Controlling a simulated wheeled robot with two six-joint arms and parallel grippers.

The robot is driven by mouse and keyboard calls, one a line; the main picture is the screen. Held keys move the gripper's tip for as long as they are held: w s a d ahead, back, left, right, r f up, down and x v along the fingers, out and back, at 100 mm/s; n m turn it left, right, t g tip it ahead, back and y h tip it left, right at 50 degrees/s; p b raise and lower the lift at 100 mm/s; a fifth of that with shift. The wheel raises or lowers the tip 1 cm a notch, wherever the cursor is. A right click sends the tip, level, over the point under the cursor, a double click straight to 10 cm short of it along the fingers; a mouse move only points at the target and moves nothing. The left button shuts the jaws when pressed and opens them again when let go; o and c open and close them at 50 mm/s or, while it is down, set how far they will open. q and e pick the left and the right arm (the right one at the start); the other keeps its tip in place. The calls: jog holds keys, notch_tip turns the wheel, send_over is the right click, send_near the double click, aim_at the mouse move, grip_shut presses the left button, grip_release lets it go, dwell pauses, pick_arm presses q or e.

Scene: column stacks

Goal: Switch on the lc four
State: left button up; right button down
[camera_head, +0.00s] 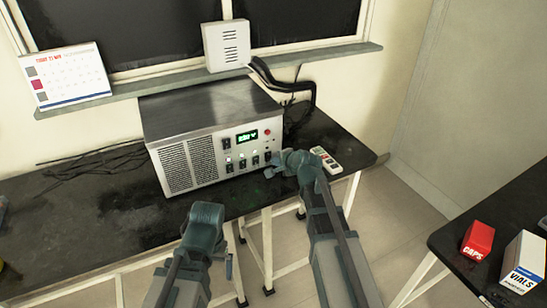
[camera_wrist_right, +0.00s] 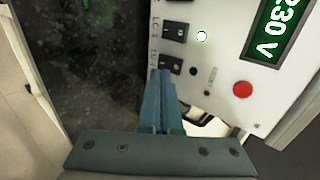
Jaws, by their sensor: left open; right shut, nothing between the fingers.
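A metal power unit (camera_head: 205,125) stands on the black bench, with a row of dark switches along its lower front. In the right wrist view two switches show: one (camera_wrist_right: 175,28) beside a lit white lamp (camera_wrist_right: 202,36), and the end one (camera_wrist_right: 172,63), likely lc four, beside a dark lamp (camera_wrist_right: 193,71). Their labels are only partly legible. My right gripper (camera_head: 272,172) is shut and empty. Its fingertips (camera_wrist_right: 160,74) are right beside the end switch; I cannot tell whether they touch. My left gripper (camera_head: 207,214) is open, low in front of the bench, away from the unit.
A green display (camera_head: 247,136) and a red button (camera_wrist_right: 243,90) are on the panel. A small keypad device (camera_head: 325,158) lies right of the unit. Cables (camera_head: 95,160) lie on the left. A red caps box (camera_head: 478,240) and a vials box (camera_head: 523,262) stand on another table.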

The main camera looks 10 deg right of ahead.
jog(key=p+v, duration=0.5)
jog(key=v, duration=0.5)
jog(key=shift+s+p, duration=0.3)
jog(key=shift+s, duration=0.1)
jog(key=shift+d, duration=0.15)
jog(key=shift+s+f+b, duration=0.2)
jog(key=shift+f+b, duration=0.4)
jog(key=shift+b, duration=0.05)
jog(key=b, duration=0.6)
send_near(269, 159)
jog(key=f, duration=0.3)
jog(key=shift+w+f, duration=0.25)
jog(key=shift+w, duration=0.15)
jog(key=shift+w+a+f, duration=0.1)
jog(key=shift+w+a, duration=0.15)
jog(key=shift+w, duration=0.35)
jog(key=shift+w+a, duration=0.2)
jog(key=shift+w, duration=0.4)
jog(key=shift+w+a, duration=0.25)
jog(key=shift+w, duration=0.6)
